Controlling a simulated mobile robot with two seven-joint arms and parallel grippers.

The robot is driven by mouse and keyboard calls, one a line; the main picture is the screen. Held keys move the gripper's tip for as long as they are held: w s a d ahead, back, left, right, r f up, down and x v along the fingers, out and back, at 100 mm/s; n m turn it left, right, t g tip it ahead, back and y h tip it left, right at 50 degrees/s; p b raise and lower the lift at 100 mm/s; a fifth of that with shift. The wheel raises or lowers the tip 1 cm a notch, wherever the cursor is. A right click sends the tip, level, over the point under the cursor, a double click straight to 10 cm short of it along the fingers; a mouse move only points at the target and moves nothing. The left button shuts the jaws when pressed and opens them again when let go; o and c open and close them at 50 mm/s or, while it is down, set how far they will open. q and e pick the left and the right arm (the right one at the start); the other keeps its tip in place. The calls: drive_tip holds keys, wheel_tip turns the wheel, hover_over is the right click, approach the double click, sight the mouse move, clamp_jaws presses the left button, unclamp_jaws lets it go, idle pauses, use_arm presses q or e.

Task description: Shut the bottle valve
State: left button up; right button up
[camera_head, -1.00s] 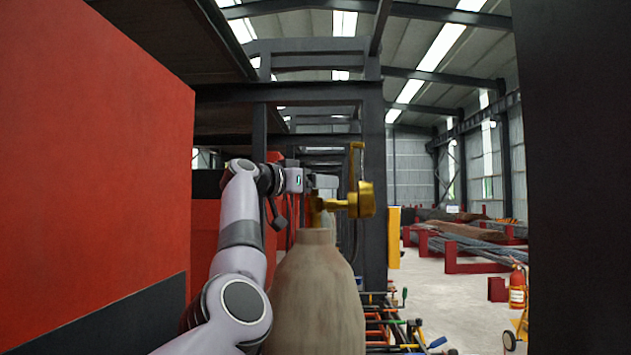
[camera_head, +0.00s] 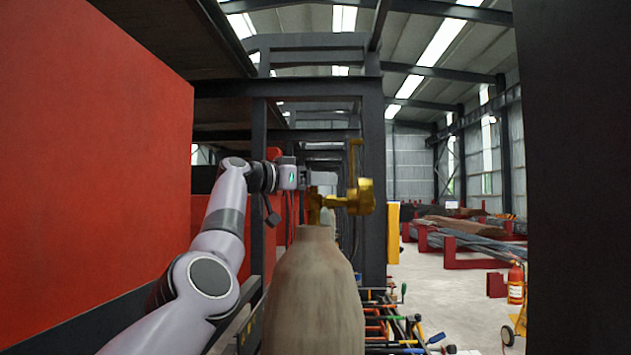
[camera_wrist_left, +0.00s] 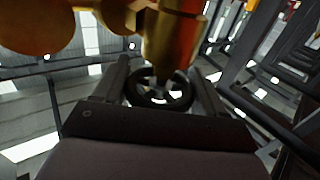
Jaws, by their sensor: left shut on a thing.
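The grey-beige gas bottle (camera_head: 315,295) stands upright in the middle of the head view. A brass valve (camera_head: 358,197) sits on its neck, with a thin brass piece rising from its right side. In the left wrist view the two dark fingers (camera_wrist_left: 158,70) stand on either side of a black round handwheel (camera_wrist_left: 184,98) below the brass valve body (camera_wrist_left: 172,40). The gripper is shut on this handwheel. My right gripper is not in view.
A large red panel (camera_head: 95,160) fills the left side. A dark steel post (camera_head: 374,230) stands behind the bottle. Tools with coloured handles (camera_head: 395,320) lie low at the right of the bottle. A fire extinguisher (camera_head: 516,284) stands on the open floor further right.

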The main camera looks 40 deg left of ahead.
use_arm(q)
drive_tip(key=o, duration=1)
drive_tip(key=shift+o, duration=0.2)
drive_tip(key=shift+s+a+f+b, duration=0.15)
drive_tip(key=shift+s+b, duration=0.35)
drive_tip(key=shift+b, duration=0.15)
drive_tip(key=b+v, duration=0.3)
drive_tip(key=v, duration=0.3)
